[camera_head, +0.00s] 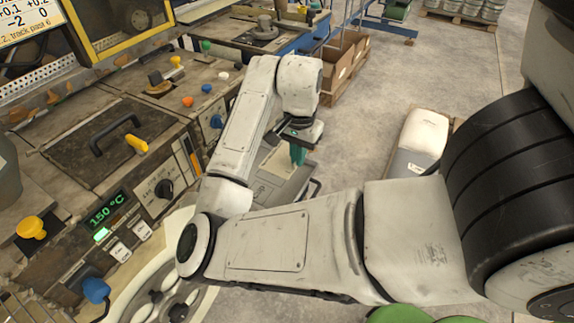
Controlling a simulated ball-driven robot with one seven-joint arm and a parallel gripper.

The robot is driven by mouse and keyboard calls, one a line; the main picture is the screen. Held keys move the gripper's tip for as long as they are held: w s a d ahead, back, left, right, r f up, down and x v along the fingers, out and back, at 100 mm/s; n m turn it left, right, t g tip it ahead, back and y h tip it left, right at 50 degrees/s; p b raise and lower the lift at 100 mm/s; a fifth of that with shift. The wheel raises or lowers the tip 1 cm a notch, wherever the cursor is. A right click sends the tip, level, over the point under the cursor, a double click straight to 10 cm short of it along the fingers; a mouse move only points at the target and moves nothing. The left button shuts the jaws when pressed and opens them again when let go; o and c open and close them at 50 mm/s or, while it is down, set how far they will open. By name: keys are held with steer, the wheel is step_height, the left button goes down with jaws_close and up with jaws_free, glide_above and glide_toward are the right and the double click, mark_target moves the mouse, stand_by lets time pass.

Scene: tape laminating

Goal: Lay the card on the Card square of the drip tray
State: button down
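My arm reaches across the middle of the view. My gripper (298,153) points down over the grey drip tray (268,192). Teal-green parts show at its lower end; I cannot tell whether they are fingers or something held. Whether the fingers are open or shut is too small to see. Part of the tray is hidden behind my arm, and its faint markings are too small to read. I cannot make out the card or the Card square for certain.
A worn machine bench with knobs, a black handle (118,133) and a 150 °C display (107,208) stands on the left. Cardboard boxes (340,58) stand behind the gripper.

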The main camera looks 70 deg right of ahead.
mark_target(289, 164)
steer(key=w+d+f, duration=0.1)
steer(key=f, duration=0.1)
steer(key=w+d+f, duration=0.1)
steer(key=d+f, duration=0.1)
steer(key=w+d+f+b, duration=0.1)
steer(key=f, duration=0.1)
steer(key=shift+w+d, duration=0.1)
steer(key=shift+d, duration=0.15)
steer(key=shift+w+d+f, duration=0.1)
steer(key=shift+f, duration=1.65)
steer(key=shift+f, duration=0.1)
steer(key=c, duration=1.3)
jaws_free()
steer(key=shift+c, duration=0.2)
step_height(289, 164, up, 12)
steer(key=shift+r+p, duration=0.15)
steer(key=shift+p, duration=0.45)
